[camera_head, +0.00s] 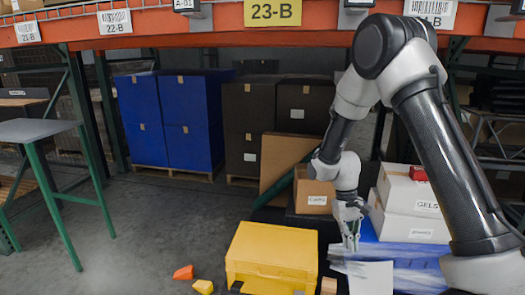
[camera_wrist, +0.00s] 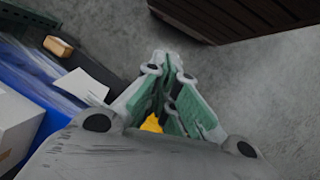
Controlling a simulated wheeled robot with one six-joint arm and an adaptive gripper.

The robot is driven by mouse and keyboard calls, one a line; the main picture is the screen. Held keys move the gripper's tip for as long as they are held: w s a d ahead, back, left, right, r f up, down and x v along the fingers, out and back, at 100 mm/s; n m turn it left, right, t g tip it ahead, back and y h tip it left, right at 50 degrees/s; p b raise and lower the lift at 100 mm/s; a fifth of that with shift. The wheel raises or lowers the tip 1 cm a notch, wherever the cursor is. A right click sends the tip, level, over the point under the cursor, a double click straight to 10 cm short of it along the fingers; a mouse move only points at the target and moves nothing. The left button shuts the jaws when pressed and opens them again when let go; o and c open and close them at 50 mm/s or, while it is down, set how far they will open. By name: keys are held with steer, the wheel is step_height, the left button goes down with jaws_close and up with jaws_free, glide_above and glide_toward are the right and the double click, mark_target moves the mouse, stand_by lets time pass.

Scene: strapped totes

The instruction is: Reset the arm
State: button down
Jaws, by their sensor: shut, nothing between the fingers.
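My gripper (camera_head: 351,238) hangs at the end of my arm in the head view, fingers pointing down near the left end of a blue strapped tote (camera_head: 415,257). In the wrist view my gripper (camera_wrist: 165,62) shows green finger pads close together and holding nothing. The blue tote (camera_wrist: 25,75) is at the left of that view, apart from the fingers. A small patch of yellow shows between the finger links; I cannot tell what it is.
A yellow case (camera_head: 272,255) stands just left of my gripper. White boxes (camera_head: 412,200) and a cardboard box (camera_head: 313,195) are close by. An orange rack beam (camera_head: 210,30) crosses above. Small red (camera_head: 183,272) and yellow (camera_head: 203,287) pieces lie on the floor. Open floor is at left.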

steer(key=s+d+r+t, duration=0.2)
steer(key=s+d+r, duration=0.1)
steer(key=s+r, duration=0.4)
steer(key=s+d+r+m+t+y, duration=0.1)
steer(key=s+d+r+t, duration=0.2)
steer(key=s+r, duration=0.4)
steer(key=s+d+r+m+t, duration=0.1)
steer(key=s+d+r+t, duration=0.2)
steer(key=s+r, duration=0.4)
step_height(320, 180, up, 10)
steer(key=shift+d+f, duration=0.2)
steer(key=shift+f, duration=0.05)
